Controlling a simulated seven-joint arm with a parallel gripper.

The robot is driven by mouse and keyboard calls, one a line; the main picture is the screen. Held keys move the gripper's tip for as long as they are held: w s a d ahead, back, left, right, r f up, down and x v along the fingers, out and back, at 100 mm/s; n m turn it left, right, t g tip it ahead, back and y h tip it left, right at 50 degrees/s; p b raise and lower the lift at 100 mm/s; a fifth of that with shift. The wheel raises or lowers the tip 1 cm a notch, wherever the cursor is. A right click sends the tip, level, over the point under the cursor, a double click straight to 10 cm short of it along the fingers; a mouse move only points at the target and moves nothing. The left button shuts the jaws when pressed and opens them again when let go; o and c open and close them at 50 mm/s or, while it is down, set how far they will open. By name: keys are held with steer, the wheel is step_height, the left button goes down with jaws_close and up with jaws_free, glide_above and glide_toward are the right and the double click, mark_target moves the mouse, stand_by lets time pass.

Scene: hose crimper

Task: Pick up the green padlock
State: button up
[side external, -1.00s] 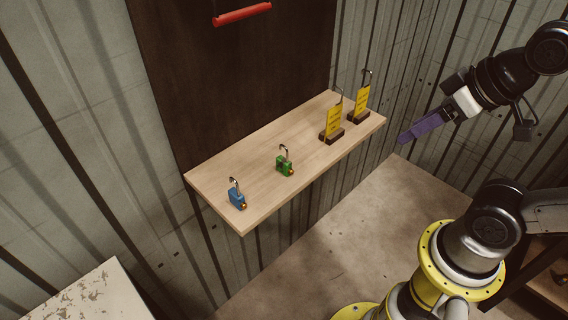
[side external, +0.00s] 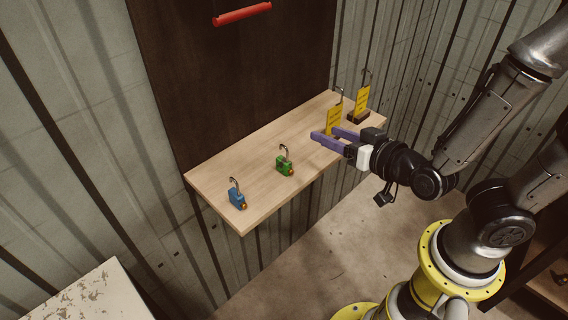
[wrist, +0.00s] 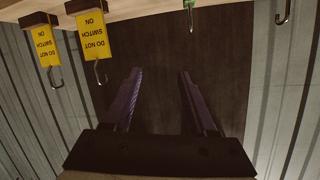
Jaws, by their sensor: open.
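The green padlock (side external: 284,163) stands upright on the wooden shelf (side external: 240,180), its shackle pointing up. In the wrist view a small part of the green padlock (wrist: 189,4) shows at the top edge; most of it is out of frame. My gripper (side external: 325,136) has purple fingers, open and empty. It is to the right of the green padlock, apart from it, in front of the nearer yellow tag. In the wrist view my gripper (wrist: 159,75) has its fingers spread with nothing between them.
A blue padlock (side external: 237,196) stands near the shelf's left end. Two yellow tags (side external: 334,116) (side external: 362,100) with hooks stand at the right end, close to my gripper. A dark panel (side external: 235,80) with a red handle (side external: 242,14) is behind the shelf.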

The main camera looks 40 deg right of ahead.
mark_target(290, 167)
steer(key=s+a+f+n+g+y, duration=0.1)
steer(key=s+a+f+n+y, duration=0.1)
steer(key=s+a+f+n, duration=0.35)
steer(key=shift+m, duration=0.75)
steer(key=x, duration=1)
steer(key=d+x, duration=0.1)
steer(key=x, duration=0.4)
steer(key=shift+w+d+f, duration=0.1)
steer(key=shift+w+f, duration=0.05)
steer(key=shift+f, duration=0.2)
jaws_close()
